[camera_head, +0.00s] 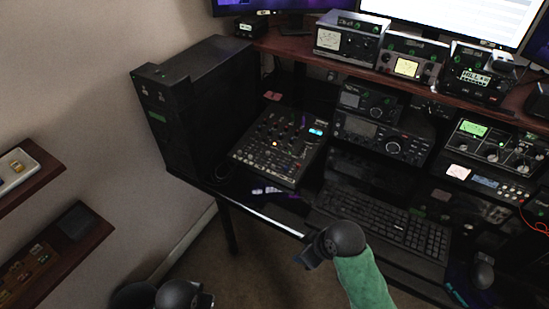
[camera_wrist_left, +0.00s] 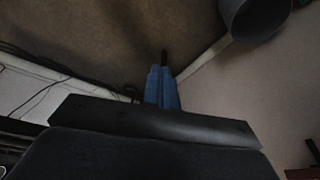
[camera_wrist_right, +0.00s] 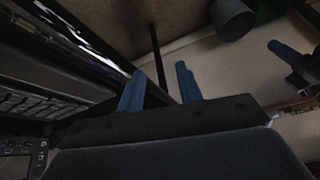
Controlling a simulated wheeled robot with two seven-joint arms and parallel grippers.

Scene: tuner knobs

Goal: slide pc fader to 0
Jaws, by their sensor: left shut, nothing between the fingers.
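The mixer (camera_head: 280,148), a dark panel with knobs and a small blue display, lies on the desk left of the keyboard. Its pc fader is too small to make out. My right gripper (camera_head: 305,258) is just off the desk's front edge, below the mixer in the picture and clear of it. Its blue fingers stand apart and empty in the right wrist view (camera_wrist_right: 158,88). My left gripper (camera_wrist_left: 162,88) has its blue fingers together over the floor, with nothing between them.
A black computer tower (camera_head: 205,105) stands left of the mixer. A keyboard (camera_head: 385,222) lies to the right, with radios (camera_head: 378,135) behind it. Wall shelves (camera_head: 60,245) are at far left. The space before the desk is open floor.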

